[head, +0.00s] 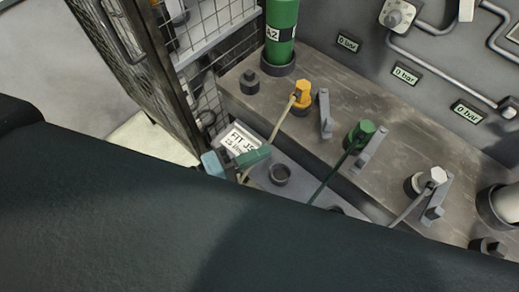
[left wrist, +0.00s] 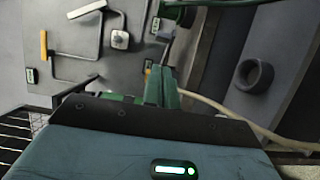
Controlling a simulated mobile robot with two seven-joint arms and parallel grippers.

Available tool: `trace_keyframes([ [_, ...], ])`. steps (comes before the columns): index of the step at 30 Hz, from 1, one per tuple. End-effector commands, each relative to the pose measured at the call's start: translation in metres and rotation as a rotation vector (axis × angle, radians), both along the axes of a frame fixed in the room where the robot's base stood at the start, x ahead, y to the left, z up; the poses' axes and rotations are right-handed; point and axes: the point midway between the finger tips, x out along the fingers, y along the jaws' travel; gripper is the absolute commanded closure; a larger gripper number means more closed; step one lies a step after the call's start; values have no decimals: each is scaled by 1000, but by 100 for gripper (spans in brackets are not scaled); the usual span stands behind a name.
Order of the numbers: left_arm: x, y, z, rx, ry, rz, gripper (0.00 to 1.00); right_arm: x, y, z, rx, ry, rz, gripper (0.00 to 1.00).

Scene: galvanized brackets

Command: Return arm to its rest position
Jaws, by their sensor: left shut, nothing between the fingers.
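My left gripper (head: 262,154) shows in the head view as a small blue and green part beside a white label card. Its green fingers also show in the left wrist view (left wrist: 161,86), shut together with nothing between them. In the head view a pale hose passes close to the fingers; I cannot tell whether it touches them. A large dark arm surface of mine fills the lower part of the head view and hides what lies behind it. My right gripper is not in view.
Along the worktop (head: 300,125) stand a green cylinder (head: 283,30), a yellow connector (head: 302,92), a green connector (head: 361,133) and a white connector (head: 432,178), with hoses and grey levers. A dark ring (head: 280,174) sits lower. A mesh door (head: 130,60) stands left.

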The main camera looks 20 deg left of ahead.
Motion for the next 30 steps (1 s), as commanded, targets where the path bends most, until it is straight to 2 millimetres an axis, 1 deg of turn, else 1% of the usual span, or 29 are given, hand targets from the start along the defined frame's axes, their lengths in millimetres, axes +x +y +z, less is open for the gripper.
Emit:
trace_keyframes([
  [10,0,0,0,2,-1,1,100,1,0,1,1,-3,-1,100],
  [14,-3,3,-7,56,-12,17,100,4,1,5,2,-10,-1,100],
  [17,-11,9,-23,178,-33,47,100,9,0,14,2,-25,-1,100],
  [20,-25,20,-47,363,-62,77,100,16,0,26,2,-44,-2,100],
  [23,-44,33,-73,572,-85,89,100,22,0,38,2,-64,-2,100],
  [26,-67,49,-97,782,-101,80,100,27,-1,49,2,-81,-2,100],
  [30,-105,72,-127,1072,-118,31,100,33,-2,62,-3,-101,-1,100],
])
